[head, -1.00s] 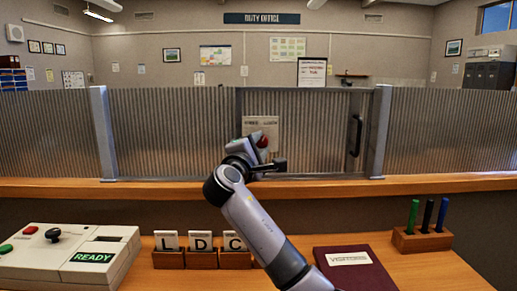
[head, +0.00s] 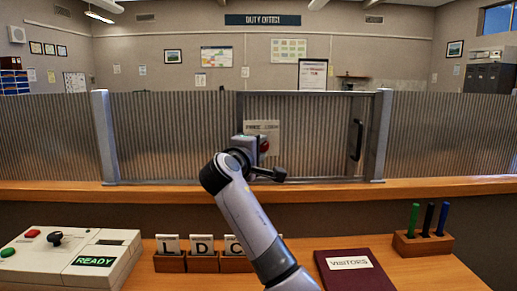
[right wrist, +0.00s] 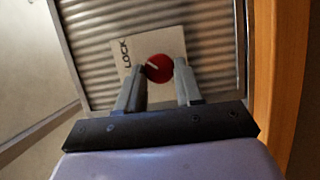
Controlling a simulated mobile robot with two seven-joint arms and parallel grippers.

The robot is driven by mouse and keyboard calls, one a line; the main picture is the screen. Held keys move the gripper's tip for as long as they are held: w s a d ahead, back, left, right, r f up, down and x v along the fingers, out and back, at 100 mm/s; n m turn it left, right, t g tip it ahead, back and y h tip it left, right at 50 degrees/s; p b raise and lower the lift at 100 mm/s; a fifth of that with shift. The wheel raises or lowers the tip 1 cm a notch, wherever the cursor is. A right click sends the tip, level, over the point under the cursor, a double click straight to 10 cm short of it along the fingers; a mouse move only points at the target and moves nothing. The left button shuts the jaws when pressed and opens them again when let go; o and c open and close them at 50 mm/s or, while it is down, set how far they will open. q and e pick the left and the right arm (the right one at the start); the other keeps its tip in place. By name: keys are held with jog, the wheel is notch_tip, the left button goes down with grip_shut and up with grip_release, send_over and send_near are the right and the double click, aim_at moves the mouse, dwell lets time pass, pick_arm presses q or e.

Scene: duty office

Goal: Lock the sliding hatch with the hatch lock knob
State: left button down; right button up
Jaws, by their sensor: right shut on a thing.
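The sliding hatch (head: 315,150) is a ribbed, translucent panel in a grey frame, with a dark vertical handle (head: 355,140) at its right side. The hatch lock knob (head: 264,145) is red and sits on a pale plate (head: 262,127) at the hatch's left part. In the right wrist view the knob (right wrist: 158,68) carries a white pointer line, and the plate (right wrist: 126,50) reads "LOCK". My right gripper (right wrist: 160,72) is shut on the knob, one finger on each side. In the head view my right arm hides part of the plate. My left gripper is out of view.
The wooden counter holds a control box (head: 70,258) with a lit READY sign, letter tiles in wooden holders (head: 203,262), a dark red visitors book (head: 355,272) and a pen stand (head: 422,242). A wooden ledge (head: 420,186) runs below the hatch.

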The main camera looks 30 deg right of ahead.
jog(key=shift+f, duration=0.1)
jog(key=o, duration=1)
jog(key=b+v, duration=0.1)
jog(key=v, duration=0.6)
jog(key=shift+s, duration=0.1)
